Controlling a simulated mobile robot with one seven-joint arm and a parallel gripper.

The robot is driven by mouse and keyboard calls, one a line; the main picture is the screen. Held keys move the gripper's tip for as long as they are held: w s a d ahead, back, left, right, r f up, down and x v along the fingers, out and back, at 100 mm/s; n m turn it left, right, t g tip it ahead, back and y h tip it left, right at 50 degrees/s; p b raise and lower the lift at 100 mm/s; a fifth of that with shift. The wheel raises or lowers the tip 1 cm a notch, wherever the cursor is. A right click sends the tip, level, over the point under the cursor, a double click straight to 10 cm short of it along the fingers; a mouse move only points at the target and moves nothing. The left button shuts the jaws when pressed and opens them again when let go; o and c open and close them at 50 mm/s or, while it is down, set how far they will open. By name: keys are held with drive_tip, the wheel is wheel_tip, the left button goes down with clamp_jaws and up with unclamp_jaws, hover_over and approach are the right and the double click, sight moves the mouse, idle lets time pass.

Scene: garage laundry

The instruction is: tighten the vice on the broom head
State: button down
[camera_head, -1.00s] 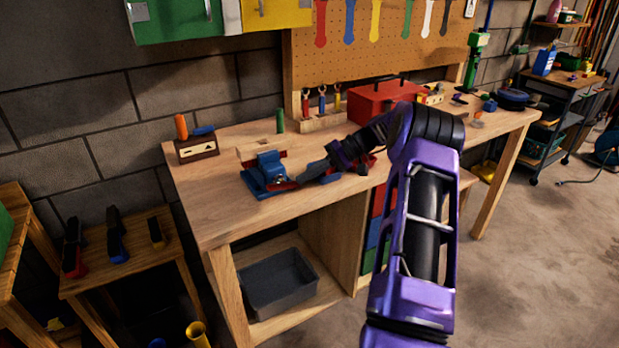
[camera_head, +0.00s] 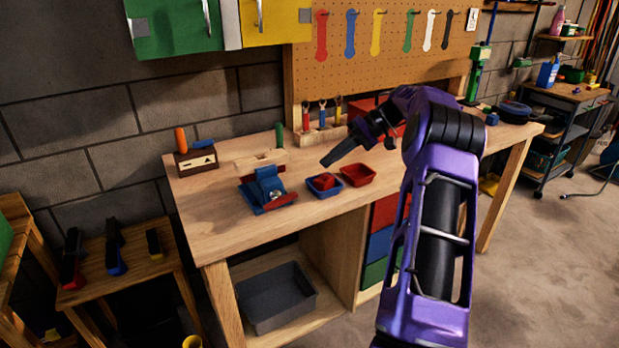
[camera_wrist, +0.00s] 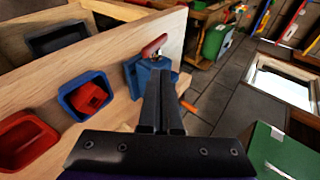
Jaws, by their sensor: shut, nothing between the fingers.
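The blue vice (camera_head: 268,190) sits on the workbench, its red handle (camera_head: 284,201) at the front right. The vice also shows in the wrist view (camera_wrist: 140,78), with its red handle (camera_wrist: 154,46) above it in that picture. A pale wooden block, apparently the broom head (camera_head: 258,162), is at the back of the vice; I cannot tell how firmly it is gripped. My gripper (camera_head: 325,163) is shut and empty, above the bench to the right of the vice and apart from it. In the wrist view its closed black fingers (camera_wrist: 161,82) hide part of the vice.
A blue bin (camera_head: 324,192) with a red piece in it and a red bin (camera_head: 357,182) stand below my gripper. A wooden box (camera_head: 198,160) with tools is at the back left. The bench top (camera_head: 215,212) left of the vice is clear.

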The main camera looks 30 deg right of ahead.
drive_tip(key=a+r+n+g+h+b, duration=0.1)
drive_tip(key=a+r+h+b, duration=0.15)
drive_tip(key=a+h, duration=0.45)
drive_tip(key=n+t+h+b, duration=0.1)
drive_tip(key=h+b, duration=0.1)
drive_tip(key=h, duration=0.1)
approach(291, 195)
drive_tip(key=x, duration=0.1)
drive_tip(key=b+x, duration=0.1)
drive_tip(key=x, duration=0.1)
drive_tip(key=b+x, duration=0.1)
drive_tip(key=x, duration=0.1)
drive_tip(key=shift+w+a+f, duration=0.1)
drive_tip(key=shift+w+a, duration=0.2)
drive_tip(key=shift+a, duration=0.05)
drive_tip(key=shift+d+f+b, duration=0.15)
drive_tip(key=shift+f+b, duration=0.15)
drive_tip(key=shift+f, duration=0.35)
drive_tip(key=shift+d+y+p, duration=0.35)
drive_tip(key=shift+y+p, duration=0.25)
drive_tip(key=shift+p, duration=0.65)
